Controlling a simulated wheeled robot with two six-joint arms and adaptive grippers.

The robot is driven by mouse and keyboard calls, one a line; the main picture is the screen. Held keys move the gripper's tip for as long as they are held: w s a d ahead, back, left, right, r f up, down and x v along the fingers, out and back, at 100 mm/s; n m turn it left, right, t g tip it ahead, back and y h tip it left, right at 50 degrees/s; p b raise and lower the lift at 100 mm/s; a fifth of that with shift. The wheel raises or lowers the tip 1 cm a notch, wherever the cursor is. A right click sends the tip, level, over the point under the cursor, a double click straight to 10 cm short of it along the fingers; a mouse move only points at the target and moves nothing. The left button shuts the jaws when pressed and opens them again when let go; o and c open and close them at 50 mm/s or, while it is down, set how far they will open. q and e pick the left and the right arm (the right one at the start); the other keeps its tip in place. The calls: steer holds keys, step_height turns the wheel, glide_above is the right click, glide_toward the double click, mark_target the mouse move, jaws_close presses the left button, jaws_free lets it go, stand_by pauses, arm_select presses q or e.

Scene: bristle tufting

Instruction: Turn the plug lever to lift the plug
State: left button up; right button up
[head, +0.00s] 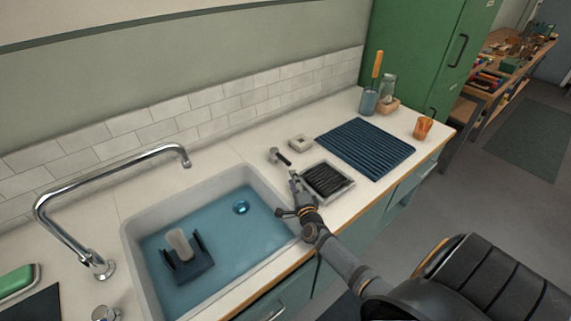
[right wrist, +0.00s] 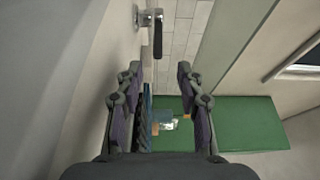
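The plug lever (head: 280,157) is a small chrome fitting with a dark handle on the counter, behind the right end of the sink. It also shows at the top of the right wrist view (right wrist: 157,34). The round shiny plug (head: 241,208) sits in the sink under bluish water. My right gripper (head: 293,181) is over the counter between the sink's right rim and a dark ribbed tray, on the near side of the lever. In the right wrist view its fingers (right wrist: 158,80) are apart with nothing between them, and the lever is beyond them. My left gripper is not in view.
The sink (head: 137,231) holds a dark rack (head: 190,270) with a pale object. A tall chrome faucet (head: 110,185) arches over its back left. Right of the lever are a small pale dish (head: 300,143), the ribbed tray (head: 345,184) and a blue ridged mat (head: 366,147).

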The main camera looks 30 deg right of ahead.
mark_target(286, 162)
steer(key=x, duration=0.4)
steer(key=shift+w+d+f+b, duration=0.1)
steer(key=shift+f+b, duration=0.2)
steer(key=shift+b, duration=0.1)
steer(key=b+x, duration=0.1)
steer(key=x, duration=0.4)
steer(key=shift+w+b, duration=0.25)
steer(key=shift+b, duration=0.15)
steer(key=shift+w+d, duration=0.1)
steer(key=shift+w, duration=0.2)
steer(key=shift+s+r, duration=0.1)
steer(key=c, duration=0.7)
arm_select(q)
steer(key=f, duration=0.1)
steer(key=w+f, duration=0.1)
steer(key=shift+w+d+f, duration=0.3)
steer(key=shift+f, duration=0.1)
arm_select(e)
jaws_close()
